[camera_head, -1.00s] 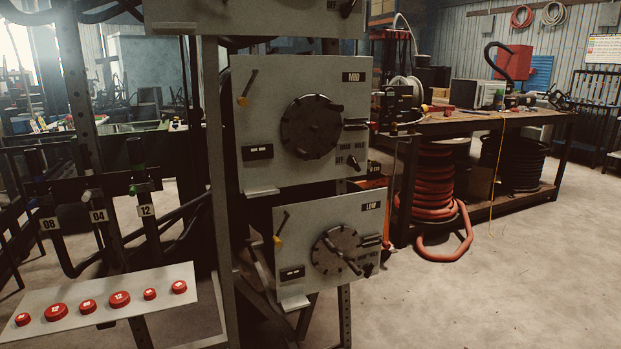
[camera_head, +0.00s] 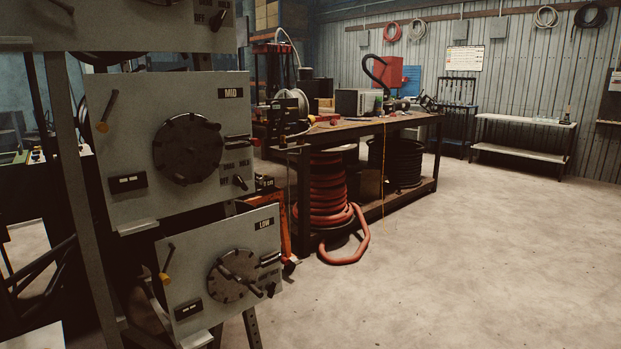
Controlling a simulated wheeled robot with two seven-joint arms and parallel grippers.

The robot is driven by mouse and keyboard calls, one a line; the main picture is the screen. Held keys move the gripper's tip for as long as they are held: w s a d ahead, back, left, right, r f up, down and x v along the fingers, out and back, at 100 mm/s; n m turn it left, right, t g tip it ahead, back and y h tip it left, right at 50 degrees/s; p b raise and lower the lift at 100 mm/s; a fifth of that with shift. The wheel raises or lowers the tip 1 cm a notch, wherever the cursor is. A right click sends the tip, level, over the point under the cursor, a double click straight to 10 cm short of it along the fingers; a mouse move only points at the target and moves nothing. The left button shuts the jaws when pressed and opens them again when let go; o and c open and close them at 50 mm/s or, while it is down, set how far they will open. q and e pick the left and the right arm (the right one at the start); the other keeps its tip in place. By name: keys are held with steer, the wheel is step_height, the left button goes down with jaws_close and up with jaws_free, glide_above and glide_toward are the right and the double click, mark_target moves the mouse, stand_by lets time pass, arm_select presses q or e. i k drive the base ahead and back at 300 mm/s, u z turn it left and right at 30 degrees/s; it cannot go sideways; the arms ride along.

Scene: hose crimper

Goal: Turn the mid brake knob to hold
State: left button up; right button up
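The MID panel (camera_head: 110,195) is a grey plate at the left of the head view, with a dark round wheel (camera_head: 188,149) in its middle. The mid brake knob (camera_head: 240,183) is a small black knob at the panel's lower right, under small labels of which DRAG and HOLD can be partly read. Its exact setting is too small to tell. Neither of my grippers shows in the view.
The LOW panel (camera_head: 185,262) sits below, and another panel (camera_head: 130,28) above. A workbench (camera_head: 350,129) stands behind at the right, with a red hose coil (camera_head: 328,195) under it. The concrete floor (camera_head: 450,260) at the right is clear.

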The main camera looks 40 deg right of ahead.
mark_target(238, 180)
steer(key=z, duration=0.3)
steer(key=i, duration=1.1)
steer(key=u, duration=0.3)
